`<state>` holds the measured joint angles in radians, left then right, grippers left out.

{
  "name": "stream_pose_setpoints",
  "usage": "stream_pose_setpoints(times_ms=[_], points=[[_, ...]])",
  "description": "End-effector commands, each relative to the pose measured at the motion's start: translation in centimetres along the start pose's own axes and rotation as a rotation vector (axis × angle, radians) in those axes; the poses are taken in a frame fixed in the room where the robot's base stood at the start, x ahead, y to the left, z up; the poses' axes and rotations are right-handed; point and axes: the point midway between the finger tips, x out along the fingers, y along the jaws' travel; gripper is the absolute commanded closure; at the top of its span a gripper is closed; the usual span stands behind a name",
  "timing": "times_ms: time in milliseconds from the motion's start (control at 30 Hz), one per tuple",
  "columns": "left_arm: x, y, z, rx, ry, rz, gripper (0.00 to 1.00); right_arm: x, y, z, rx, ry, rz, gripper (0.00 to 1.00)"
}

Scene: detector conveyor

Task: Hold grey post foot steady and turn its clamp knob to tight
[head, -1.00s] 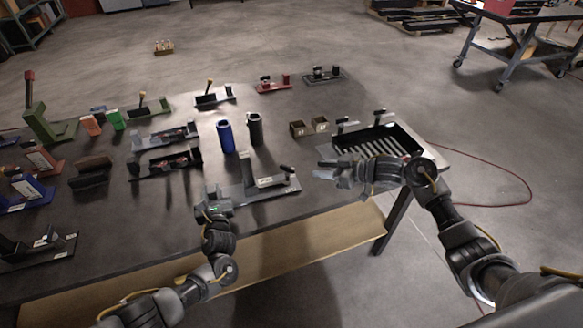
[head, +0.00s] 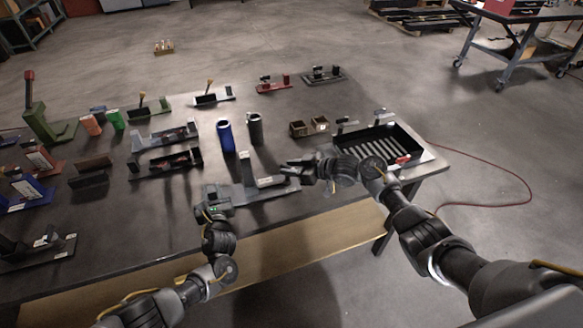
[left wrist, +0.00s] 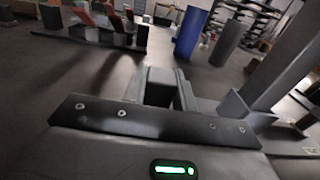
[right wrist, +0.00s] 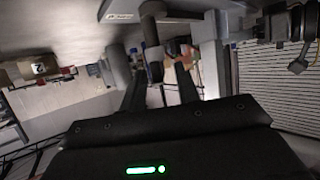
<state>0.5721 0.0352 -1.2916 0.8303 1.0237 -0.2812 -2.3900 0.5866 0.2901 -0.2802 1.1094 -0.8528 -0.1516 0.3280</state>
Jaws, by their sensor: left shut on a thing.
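The grey post foot (head: 265,192) lies on the dark table near its front edge, with an upright post (head: 246,168) and a block on its base. My left gripper (head: 232,190) is shut on the foot's left end; in the left wrist view the grey post (left wrist: 285,70) rises at the right. My right gripper (head: 291,165) is by the foot's right end, just above the block. In the right wrist view its fingers (right wrist: 158,92) are apart, with a dark knob-like part (right wrist: 153,62) showing between them; I cannot tell whether they touch it.
A blue cylinder (head: 225,136) and a dark cylinder (head: 255,128) stand behind the foot. A black ribbed tray (head: 410,160) is at the table's right end, and small brown boxes (head: 299,129) stand behind. Other fixtures crowd the left.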

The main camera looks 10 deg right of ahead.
Motion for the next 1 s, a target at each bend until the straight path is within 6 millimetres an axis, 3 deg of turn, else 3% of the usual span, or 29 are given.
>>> stream_pose_setpoints(times_ms=[100,367,733,1000], points=[[-0.03,-0.07,-0.04,-0.001,0.001,-0.001,1.0,-0.01,0.0,-0.01,0.0,0.0,0.0,0.68],[-0.04,-0.06,-0.04,-0.001,0.001,-0.001,1.0,-0.03,0.0,-0.01,0.0,0.0,0.0,1.0],[-0.04,-0.06,-0.05,-0.001,0.001,-0.001,1.0,0.07,-0.14,0.02,0.011,0.0,0.034,1.0],[-0.05,-0.09,-0.04,0.0,0.001,-0.002,1.0,0.15,-0.51,0.03,0.077,0.001,0.185,1.0]])
